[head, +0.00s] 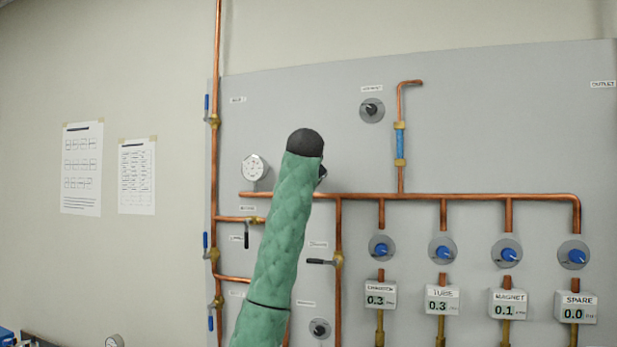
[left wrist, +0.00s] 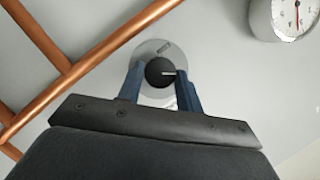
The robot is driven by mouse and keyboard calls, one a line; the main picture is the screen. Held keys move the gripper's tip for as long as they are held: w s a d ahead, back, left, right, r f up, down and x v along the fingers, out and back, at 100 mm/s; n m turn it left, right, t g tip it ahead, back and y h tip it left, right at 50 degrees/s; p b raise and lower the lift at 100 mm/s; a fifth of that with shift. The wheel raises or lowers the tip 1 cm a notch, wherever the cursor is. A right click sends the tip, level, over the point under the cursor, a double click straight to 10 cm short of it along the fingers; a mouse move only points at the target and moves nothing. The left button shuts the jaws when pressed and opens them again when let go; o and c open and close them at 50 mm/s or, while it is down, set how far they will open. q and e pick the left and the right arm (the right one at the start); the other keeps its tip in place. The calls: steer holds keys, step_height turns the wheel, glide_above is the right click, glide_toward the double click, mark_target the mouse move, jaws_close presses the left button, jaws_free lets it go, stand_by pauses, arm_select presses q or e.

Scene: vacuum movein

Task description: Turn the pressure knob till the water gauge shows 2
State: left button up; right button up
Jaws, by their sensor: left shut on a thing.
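In the left wrist view my left gripper (left wrist: 160,76) has its two blue fingers closed on a round black knob (left wrist: 159,71) with a white pointer line. The knob sits on a pale round plate on the grey panel. In the head view my green arm ends in a dark wrist in front of the panel and hides this knob and most of the gripper. A round white dial gauge (head: 254,168) is on the panel left of the wrist. A gauge also shows at the top right of the left wrist view (left wrist: 291,16); I cannot read its number.
Copper pipes (head: 480,196) cross the panel. Several blue knobs (head: 381,250) stand above small digital displays (head: 380,296). Another black knob (head: 371,109) is higher up. Lever valves (head: 320,262) stick out near my arm.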

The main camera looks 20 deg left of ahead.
arm_select(q)
steer(key=shift+f+n+g+h, duration=0.2)
steer(key=shift+n+g+h, duration=0.15)
steer(key=shift+n, duration=0.45)
arm_select(e)
steer(key=shift+w+d+r, duration=0.1)
steer(key=shift+w+r, duration=0.05)
steer(key=shift+r, duration=0.3)
arm_select(q)
steer(key=o, duration=0.8)
steer(key=shift+o, duration=0.9)
steer(key=shift+a+r, duration=0.1)
steer(key=b+v, duration=0.4)
steer(key=v, duration=0.3)
steer(key=shift+s, duration=0.4)
arm_select(e)
step_height(320, 180, up, 8)
steer(key=w+a, duration=0.2)
steer(key=shift+w+a+r+g, duration=0.15)
steer(key=shift+w+a+g, duration=0.15)
steer(key=shift+w+a, duration=0.1)
